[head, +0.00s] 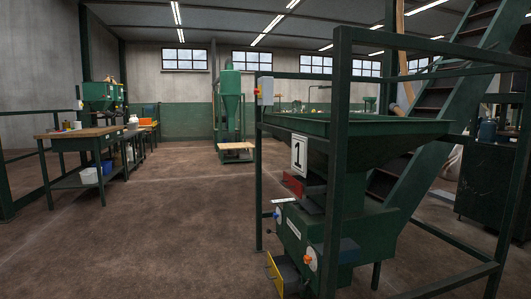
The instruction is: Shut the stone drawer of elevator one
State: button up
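Elevator one (380,220) is a green hopper machine inside a dark green frame at the right of the head view. A white sign with a black 1 (299,155) hangs on it. Low at its left side is a drawer with a yellow front (274,272) and a small handle. It appears to stick out from the machine, with a dark body behind the front. I cannot tell how far. The drawer is not labelled. My gripper is not in view.
Frame posts (338,160) and low rails stand close around the machine. Green stairs (440,130) rise behind it. A workbench (75,134) stands at the left, and a green machine (230,110) at the back. The brown floor (150,230) is clear at left and centre.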

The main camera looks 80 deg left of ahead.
aim_at(287, 280)
jog(key=u, duration=2.05)
jog(key=i+j+z, duration=0.1)
jog(key=i+j, duration=0.45)
jog(key=i+j+z, duration=0.15)
jog(key=i+j, duration=0.45)
jog(key=i+j+z, duration=0.1)
jog(key=i+j, duration=0.45)
jog(key=i+j+z, duration=0.15)
jog(key=i+j, duration=0.4)
jog(key=j, duration=0.25)
